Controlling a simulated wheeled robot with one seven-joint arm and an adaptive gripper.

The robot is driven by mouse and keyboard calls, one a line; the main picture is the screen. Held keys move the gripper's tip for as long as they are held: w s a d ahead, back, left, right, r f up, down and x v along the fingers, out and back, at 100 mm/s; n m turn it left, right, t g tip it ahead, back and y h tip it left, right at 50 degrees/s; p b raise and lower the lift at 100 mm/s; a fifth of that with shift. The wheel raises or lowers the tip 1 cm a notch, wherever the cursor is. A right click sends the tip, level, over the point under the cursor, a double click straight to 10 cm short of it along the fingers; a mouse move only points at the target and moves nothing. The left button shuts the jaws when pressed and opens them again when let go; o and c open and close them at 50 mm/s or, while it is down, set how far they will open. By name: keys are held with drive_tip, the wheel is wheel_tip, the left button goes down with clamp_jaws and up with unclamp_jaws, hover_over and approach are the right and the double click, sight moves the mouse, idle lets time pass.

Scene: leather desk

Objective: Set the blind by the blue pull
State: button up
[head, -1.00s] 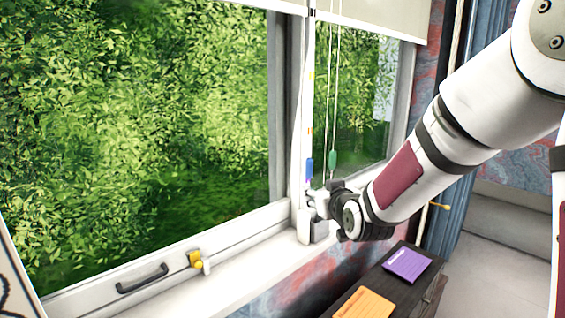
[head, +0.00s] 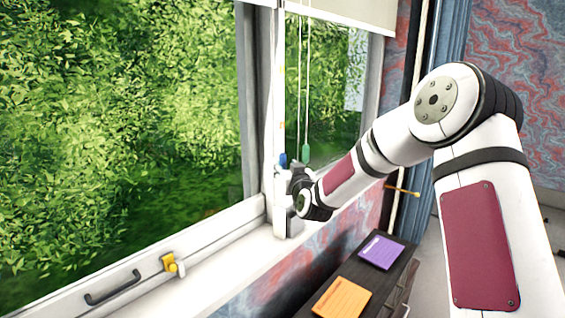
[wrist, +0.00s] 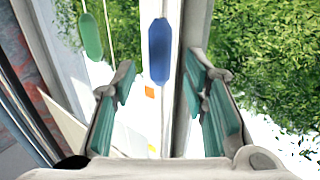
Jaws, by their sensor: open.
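The blue pull (head: 283,159) hangs on a cord beside the white window post, under the blind (head: 350,12). In the wrist view the blue pull (wrist: 159,52) hangs upright, centred between the fingertips in the picture and seen at their level or just beyond. My gripper (wrist: 158,78) is open, with green-padded fingers to either side and nothing held. In the head view my gripper (head: 286,180) is at the post just below the blue pull and hides what is beneath it. I cannot tell whether the pull is fully between the pads.
A green pull (head: 306,152) hangs on cords just right of the blue one; in the wrist view it (wrist: 91,36) is outside the left finger. The sill (head: 215,270) has a yellow latch (head: 171,264). A dark cabinet (head: 333,277) with purple and orange cards stands below.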

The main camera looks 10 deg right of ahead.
sight(284, 162)
drive_tip(key=shift+w+a, duration=0.15)
drive_tip(key=shift+w, duration=2.1)
clamp_jaws()
